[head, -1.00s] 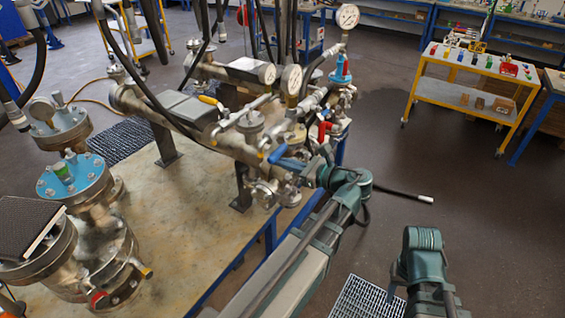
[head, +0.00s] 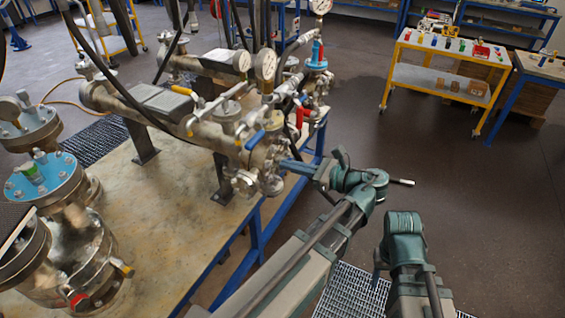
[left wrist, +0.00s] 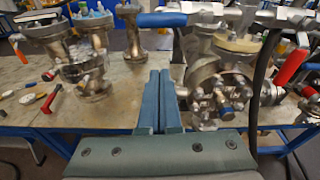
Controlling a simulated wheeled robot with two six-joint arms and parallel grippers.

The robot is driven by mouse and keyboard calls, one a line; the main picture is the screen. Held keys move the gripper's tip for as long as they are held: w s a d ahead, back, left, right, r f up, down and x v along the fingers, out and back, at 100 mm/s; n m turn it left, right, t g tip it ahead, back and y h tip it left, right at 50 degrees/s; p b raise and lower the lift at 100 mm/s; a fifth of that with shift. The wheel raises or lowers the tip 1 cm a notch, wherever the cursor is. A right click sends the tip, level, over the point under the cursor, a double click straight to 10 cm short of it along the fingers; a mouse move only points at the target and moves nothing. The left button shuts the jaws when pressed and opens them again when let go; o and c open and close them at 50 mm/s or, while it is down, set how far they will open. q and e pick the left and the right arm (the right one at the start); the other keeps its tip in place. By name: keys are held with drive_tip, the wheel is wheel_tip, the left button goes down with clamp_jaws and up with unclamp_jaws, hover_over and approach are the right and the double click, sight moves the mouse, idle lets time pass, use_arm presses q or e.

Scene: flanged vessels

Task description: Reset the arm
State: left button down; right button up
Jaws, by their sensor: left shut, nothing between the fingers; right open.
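My left gripper (head: 288,163) shows in the head view just right of the piped manifold's end, near its flange and small fittings. In the left wrist view its two teal fingers (left wrist: 160,102) are together with nothing between them. A blue valve handle (head: 255,140) on the manifold (head: 185,120) lies up and left of the fingertips; a blue handle (left wrist: 162,19) also shows beyond the fingers in the wrist view. I cannot tell whether the gripper touches the fittings. My right arm is folded at the lower right of the head view; its gripper is not visible.
A worktable (head: 165,215) carries the manifold and flanged vessels, one with a blue top (head: 45,178). Pressure gauges (head: 266,65) and black hoses rise above the manifold. A yellow cart (head: 440,82) stands at the back right. Open floor (head: 480,205) lies between cart and arms.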

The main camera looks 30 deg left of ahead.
use_arm(q)
drive_tip(key=s+d+f+n+h, duration=0.2)
drive_tip(key=d+f+n+h, duration=0.2)
drive_tip(key=f, duration=0.3)
drive_tip(key=s+d+f+n+h, duration=0.3)
drive_tip(key=d+f+h, duration=0.15)
drive_tip(key=f, duration=0.25)
drive_tip(key=s+d+f+n+h, duration=0.2)
drive_tip(key=d+n+h, duration=0.1)
drive_tip(key=d, duration=0.2)
drive_tip(key=s+d+f+n+h, duration=0.2)
drive_tip(key=s+d+n+h, duration=0.1)
drive_tip(key=d, duration=0.3)
drive_tip(key=shift+d+f+n+g+h, duration=0.3)
drive_tip(key=shift+f+g+h, duration=0.05)
drive_tip(key=shift+f+g, duration=0.05)
drive_tip(key=shift+a, duration=0.1)
